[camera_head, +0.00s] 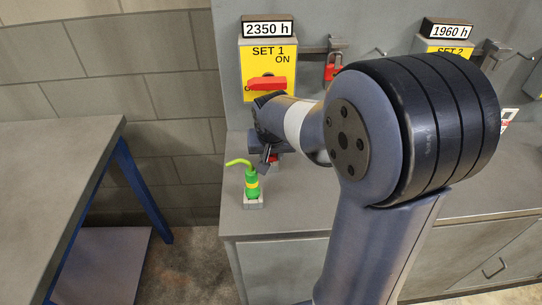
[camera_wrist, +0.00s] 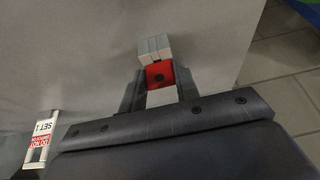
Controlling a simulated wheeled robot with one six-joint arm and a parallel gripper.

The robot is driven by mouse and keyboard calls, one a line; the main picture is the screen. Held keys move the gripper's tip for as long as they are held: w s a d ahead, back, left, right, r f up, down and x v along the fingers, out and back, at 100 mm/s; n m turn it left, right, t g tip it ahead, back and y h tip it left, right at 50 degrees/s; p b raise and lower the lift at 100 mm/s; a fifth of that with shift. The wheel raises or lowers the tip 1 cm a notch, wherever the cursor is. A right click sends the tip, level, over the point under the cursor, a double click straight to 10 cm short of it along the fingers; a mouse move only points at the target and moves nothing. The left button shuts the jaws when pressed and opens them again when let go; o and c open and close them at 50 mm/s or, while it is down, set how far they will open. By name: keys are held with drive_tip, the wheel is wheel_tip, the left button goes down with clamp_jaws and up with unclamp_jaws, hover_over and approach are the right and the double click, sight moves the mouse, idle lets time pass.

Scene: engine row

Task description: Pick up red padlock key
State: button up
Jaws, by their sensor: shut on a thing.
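The red padlock key (camera_wrist: 159,75) shows in the wrist view as a small red block with a dark round spot, between the two fingers of my gripper (camera_wrist: 160,86). The fingers are shut on it. A pale grey block (camera_wrist: 154,48) lies just beyond it; I cannot tell whether they touch. In the head view my gripper (camera_head: 267,156) is low over the grey counter, and only a bit of red (camera_head: 273,158) shows beside it. My arm hides most of that spot.
A green bottle with a curved spout (camera_head: 252,183) stands on the counter (camera_head: 300,205), close left of my gripper. Behind is a yellow SET 1 panel (camera_head: 267,60) with a red switch. A red padlock (camera_head: 331,72) hangs right of it. A table (camera_head: 55,150) is at left.

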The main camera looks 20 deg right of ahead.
wheel_tip(320, 180, up, 10)
idle(0.5)
drive_tip(key=shift+s, duration=0.1)
idle(0.4)
